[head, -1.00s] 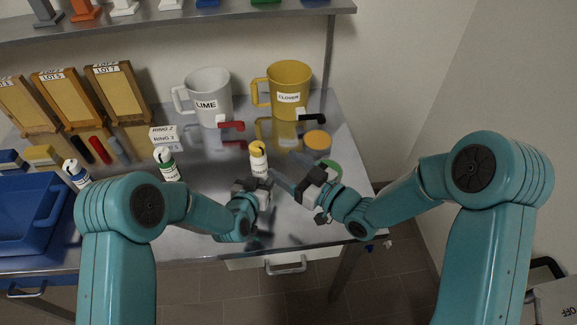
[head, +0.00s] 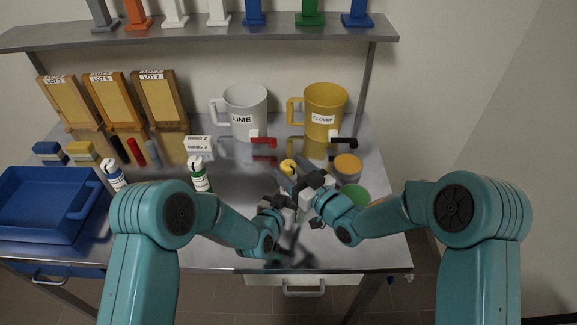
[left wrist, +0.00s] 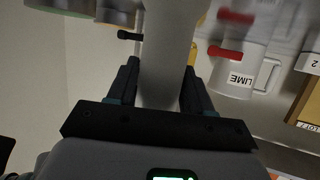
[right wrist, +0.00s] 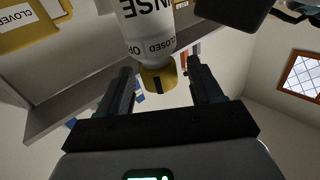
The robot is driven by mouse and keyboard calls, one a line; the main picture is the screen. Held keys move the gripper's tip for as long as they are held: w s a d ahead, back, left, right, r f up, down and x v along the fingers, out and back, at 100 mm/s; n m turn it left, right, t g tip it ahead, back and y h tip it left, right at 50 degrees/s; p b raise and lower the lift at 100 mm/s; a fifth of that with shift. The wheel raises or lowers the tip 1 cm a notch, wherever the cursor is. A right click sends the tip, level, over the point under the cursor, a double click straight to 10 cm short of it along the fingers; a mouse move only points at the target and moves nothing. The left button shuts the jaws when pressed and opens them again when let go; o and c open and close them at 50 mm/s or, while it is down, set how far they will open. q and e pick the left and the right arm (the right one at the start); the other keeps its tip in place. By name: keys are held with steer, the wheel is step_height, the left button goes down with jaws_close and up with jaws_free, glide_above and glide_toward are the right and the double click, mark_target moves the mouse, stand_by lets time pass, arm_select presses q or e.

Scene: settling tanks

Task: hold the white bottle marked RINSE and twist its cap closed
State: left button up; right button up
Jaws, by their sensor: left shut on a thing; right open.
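The white bottle (right wrist: 148,28) with a yellow cap (right wrist: 159,78) shows upside down in the right wrist view, with "NSE", "CLOSED" and part of "OP" readable. A dark mark is on the cap; which word it lines up with I cannot tell. My left gripper (left wrist: 160,85) is shut on the bottle's body (left wrist: 164,60). My right gripper (right wrist: 163,75) is open, its fingers on either side of the cap with gaps showing. In the head view the cap (head: 288,166) shows beside my right gripper (head: 298,180), and the bottle's body is mostly hidden behind the grippers.
Behind stand the LIME jug (head: 246,112) and the yellow CLOVER jug (head: 323,112). An orange-lidded jar (head: 347,167) and a green round lid (head: 355,197) are close right of my right gripper. A green-labelled bottle (head: 199,178) stands left. A shelf (head: 200,32) runs above.

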steer(key=shift+x, duration=0.8)
steer(key=c, duration=1)
steer(key=shift+o, duration=0.2)
steer(key=shift+m+t+h, duration=0.7)
steer(key=shift+m+h, duration=0.1)
steer(key=shift+h, duration=0.2)
steer(key=o, duration=1)
steer(key=shift+c, duration=0.2)
steer(key=v, duration=1.2)
